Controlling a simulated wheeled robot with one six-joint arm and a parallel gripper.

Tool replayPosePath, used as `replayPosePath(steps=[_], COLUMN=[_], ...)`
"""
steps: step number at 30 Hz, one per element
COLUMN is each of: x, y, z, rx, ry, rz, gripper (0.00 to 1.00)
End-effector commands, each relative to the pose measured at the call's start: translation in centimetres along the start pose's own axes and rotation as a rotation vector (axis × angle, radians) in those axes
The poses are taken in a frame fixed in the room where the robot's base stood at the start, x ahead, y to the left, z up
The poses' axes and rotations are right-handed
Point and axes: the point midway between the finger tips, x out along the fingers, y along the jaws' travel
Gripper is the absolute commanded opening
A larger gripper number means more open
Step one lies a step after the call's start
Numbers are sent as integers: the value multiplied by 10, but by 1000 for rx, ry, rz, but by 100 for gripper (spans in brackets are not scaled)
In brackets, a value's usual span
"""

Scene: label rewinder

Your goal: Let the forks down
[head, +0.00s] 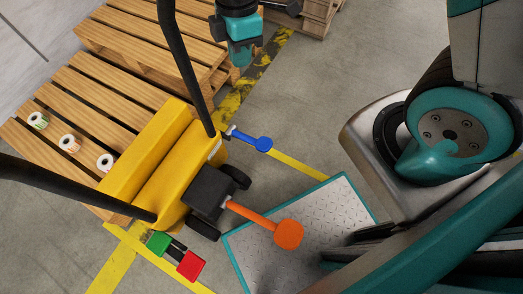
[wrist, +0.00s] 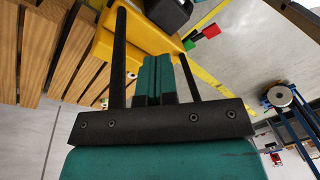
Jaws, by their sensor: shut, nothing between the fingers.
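A yellow pallet truck (head: 165,150) stands at the end of a wooden pallet, with black handle bars rising from it. Its forks cannot be made out. A green pedal (head: 158,243) and a red pedal (head: 190,265) sit side by side at its near end. They also show in the wrist view, green (wrist: 188,45) and red (wrist: 211,31). A blue-ended lever (head: 263,144) and an orange-ended lever (head: 288,234) stick out to the right. My teal gripper (head: 241,55) is at the top, apart from the pedals and levers. In the wrist view its fingers (wrist: 165,75) are together and empty.
The wooden pallet (head: 90,90) carries several label rolls (head: 69,143). More pallets (head: 305,15) stand at the back. A metal plate with teal edges (head: 335,200) lies on the floor to the right. Grey floor (head: 320,110) is open beyond the blue lever.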

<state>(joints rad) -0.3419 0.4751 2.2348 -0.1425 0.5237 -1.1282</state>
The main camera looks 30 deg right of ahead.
Motion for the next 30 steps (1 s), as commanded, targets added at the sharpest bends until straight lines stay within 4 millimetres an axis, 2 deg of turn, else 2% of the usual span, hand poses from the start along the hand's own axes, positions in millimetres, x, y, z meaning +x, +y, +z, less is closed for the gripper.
replayPosePath(steps=[1, 3, 6, 9, 12, 16, 26, 30], x=[60, 109, 170, 217, 247, 263, 263, 270], y=[13, 26, 40, 48, 53, 56, 55, 55], z=[6, 13, 24, 33, 40, 44, 45, 46], rx=[-75, -188, -335, -456, -541, -596, -605, -604], ry=[-32, -70, -118, -154, -178, -193, -195, -195], rz=[-21, -38, -67, -94, -116, -127, -130, -132], gripper=[0, 0, 0, 0, 0, 0, 0, 0])
